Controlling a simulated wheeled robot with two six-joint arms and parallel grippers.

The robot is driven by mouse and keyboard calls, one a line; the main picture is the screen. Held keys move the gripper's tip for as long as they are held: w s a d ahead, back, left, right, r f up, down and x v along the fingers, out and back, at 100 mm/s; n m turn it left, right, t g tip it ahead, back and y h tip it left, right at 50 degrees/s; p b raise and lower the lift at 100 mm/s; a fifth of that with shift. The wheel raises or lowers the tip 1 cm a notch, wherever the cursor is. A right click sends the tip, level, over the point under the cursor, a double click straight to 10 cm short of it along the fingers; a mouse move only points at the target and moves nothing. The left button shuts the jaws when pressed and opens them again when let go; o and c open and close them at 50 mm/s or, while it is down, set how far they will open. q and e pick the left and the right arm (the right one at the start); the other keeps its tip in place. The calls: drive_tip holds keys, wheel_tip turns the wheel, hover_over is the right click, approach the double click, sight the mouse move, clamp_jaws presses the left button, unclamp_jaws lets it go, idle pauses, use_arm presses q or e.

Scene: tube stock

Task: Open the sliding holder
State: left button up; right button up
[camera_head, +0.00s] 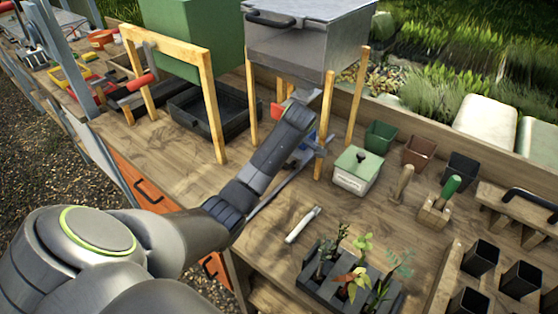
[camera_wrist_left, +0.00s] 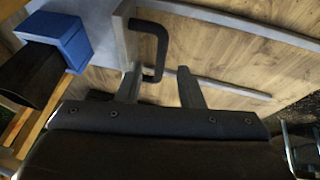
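In the left wrist view, a black U-shaped handle (camera_wrist_left: 163,42) is fixed to a grey bar (camera_wrist_left: 122,35) with pale rails running right over the wood; this looks like the sliding holder. My left gripper (camera_wrist_left: 158,72) is open, with its two grey fingers apart. The handle's lower end shows between the fingertips, with no visible grip on it. In the head view a thin grey rail (camera_head: 268,196) of the holder shows beside my left arm, which hides most of it. My left fingertips are not clear there. My right gripper is not in view.
A blue block (camera_wrist_left: 62,38) is close left of the handle in the left wrist view. Wooden posts (camera_head: 252,105) carry a metal bin (camera_head: 305,45) above.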

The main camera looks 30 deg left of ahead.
use_arm(q)
drive_tip(key=shift+x, duration=1.85)
drive_tip(key=shift+c, duration=0.4)
clamp_jaws()
